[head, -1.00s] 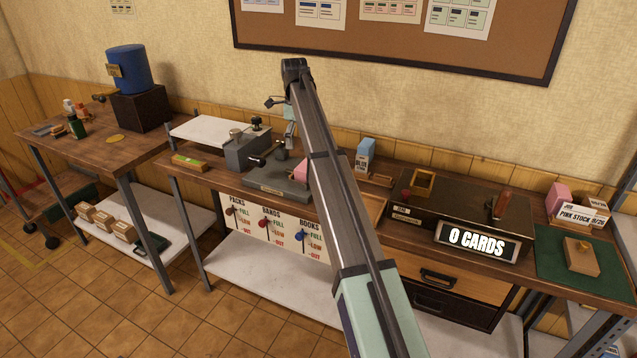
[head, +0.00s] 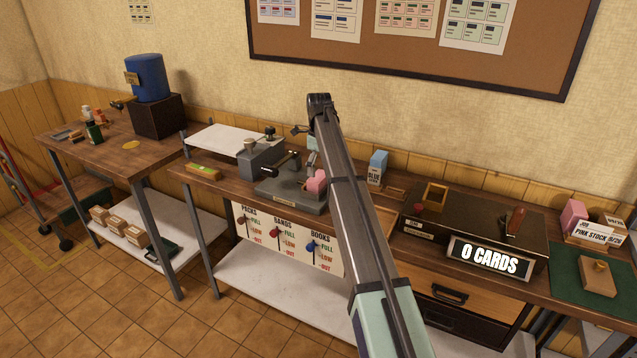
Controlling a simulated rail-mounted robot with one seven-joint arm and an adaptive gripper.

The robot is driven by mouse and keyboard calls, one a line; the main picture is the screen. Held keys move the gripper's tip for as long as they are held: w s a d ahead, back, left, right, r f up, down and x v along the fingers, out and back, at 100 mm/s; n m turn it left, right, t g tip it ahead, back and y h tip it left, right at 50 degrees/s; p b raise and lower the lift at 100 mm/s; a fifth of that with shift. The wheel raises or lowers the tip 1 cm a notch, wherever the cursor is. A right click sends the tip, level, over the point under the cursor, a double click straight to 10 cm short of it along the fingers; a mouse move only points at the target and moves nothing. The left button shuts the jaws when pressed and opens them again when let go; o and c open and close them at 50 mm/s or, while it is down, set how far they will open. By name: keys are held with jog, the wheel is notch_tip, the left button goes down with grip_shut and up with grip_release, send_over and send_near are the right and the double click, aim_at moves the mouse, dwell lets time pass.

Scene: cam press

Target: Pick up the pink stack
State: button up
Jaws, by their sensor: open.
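A pink block (head: 317,182) sits on the grey press (head: 288,192) in the middle of the bench, just left of my arm. Another pink stack (head: 573,214) stands at the far right, behind a white label reading "PINK STOCK 9/20" (head: 592,234). My gripper (head: 301,131) is mostly hidden behind my raised arm. Only a small dark part of it shows, above and behind the press. It is open and apart from both pink things. I cannot see anything held.
A blue carton (head: 377,168) stands right of my arm. A dark counter box (head: 475,222) reads "0 CARDS". A green mat (head: 565,289) with a wooden block (head: 598,279) lies at the right. A blue drum (head: 149,78) stands on the left table.

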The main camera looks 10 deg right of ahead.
aim_at(319, 176)
jog(key=shift+w+f+p, duration=0.15)
jog(key=shift+f+p, duration=0.75)
jog(key=shift+f, duration=1.95)
jog(key=c, duration=1.1)
jog(key=shift+o, duration=0.2)
jog(key=shift+r, duration=0.25)
